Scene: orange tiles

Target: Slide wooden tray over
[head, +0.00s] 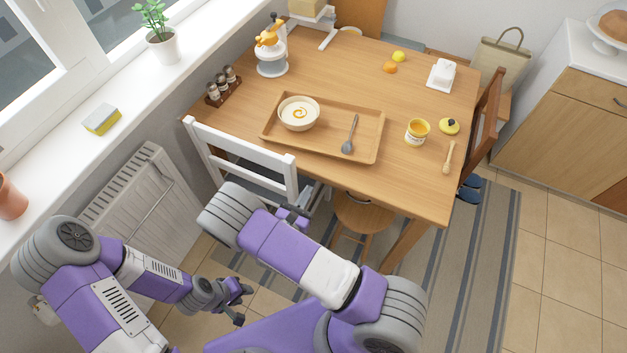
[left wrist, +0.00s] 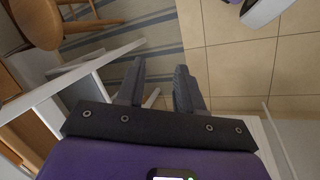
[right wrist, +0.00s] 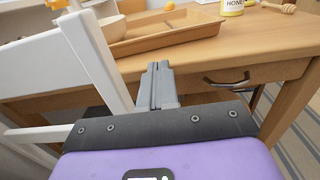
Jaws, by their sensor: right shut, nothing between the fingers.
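The wooden tray (head: 366,128) lies on the table, towards its near left side. It holds a bowl of cream-coloured food (head: 299,113) and a grey spoon (head: 348,139). The tray's near edge shows in the right wrist view (right wrist: 165,40), with part of the bowl (right wrist: 112,28). My right gripper (right wrist: 158,82) is shut and empty, in front of the table's near edge, beside the white chair and apart from the tray. In the head view my right arm hides part of it. My left gripper (head: 240,303) is open and empty, low over the floor.
A white chair (head: 240,148) stands at the table's near left side, and a wooden stool (head: 362,214) is by the near edge. A honey jar (head: 416,133), a yellow lid (head: 449,126) and a dipper (head: 448,158) are right of the tray. Spice jars (head: 222,88) stand left.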

